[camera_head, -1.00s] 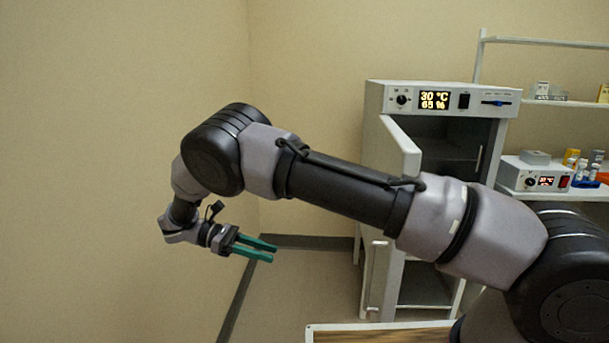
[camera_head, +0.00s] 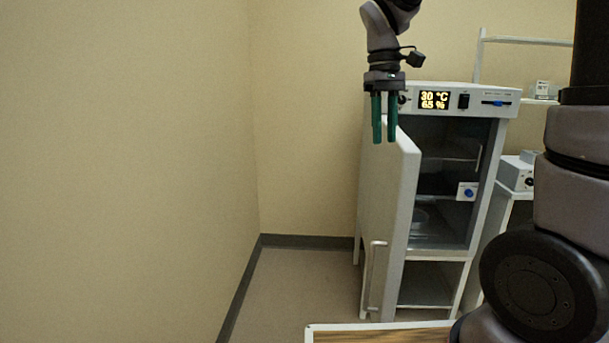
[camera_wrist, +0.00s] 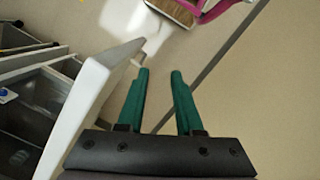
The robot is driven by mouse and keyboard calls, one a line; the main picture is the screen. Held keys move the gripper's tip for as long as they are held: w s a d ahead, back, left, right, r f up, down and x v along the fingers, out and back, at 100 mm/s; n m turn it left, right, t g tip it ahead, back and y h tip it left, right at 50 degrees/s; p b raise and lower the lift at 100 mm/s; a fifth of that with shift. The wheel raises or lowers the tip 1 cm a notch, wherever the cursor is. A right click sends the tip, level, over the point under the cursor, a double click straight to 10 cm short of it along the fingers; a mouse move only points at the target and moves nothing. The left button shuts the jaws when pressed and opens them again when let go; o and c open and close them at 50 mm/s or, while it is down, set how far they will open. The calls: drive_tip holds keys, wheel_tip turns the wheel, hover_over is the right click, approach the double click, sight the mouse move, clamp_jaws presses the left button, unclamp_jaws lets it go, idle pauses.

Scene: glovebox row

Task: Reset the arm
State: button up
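My gripper (camera_head: 384,140) points downward in the head view, near the top of the incubator's open door. Its green fingers are apart with nothing between them. In the wrist view my gripper (camera_wrist: 160,72) also shows two spread, empty fingers. The door edge runs just left of them there. My arm is folded up at the right of the head view, partly out of frame.
The white incubator (camera_head: 485,100) shows 30 °C and 65 %. Its door (camera_head: 388,205) stands open toward me, with shelves visible inside. A wood-topped surface (camera_head: 375,337) is at the bottom. Floor at left is clear.

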drive_tip(key=s+d+r+m+t+y, duration=0.2)
drive_tip(key=s+d+r+m+t, duration=0.3)
drive_tip(key=s, duration=0.6)
drive_tip(key=d+m+t, duration=0.2)
drive_tip(key=m+t, duration=0.1)
drive_tip(key=m, duration=0.1)
drive_tip(key=shift+d+r+y, duration=0.15)
drive_tip(key=shift+d+y, duration=0.15)
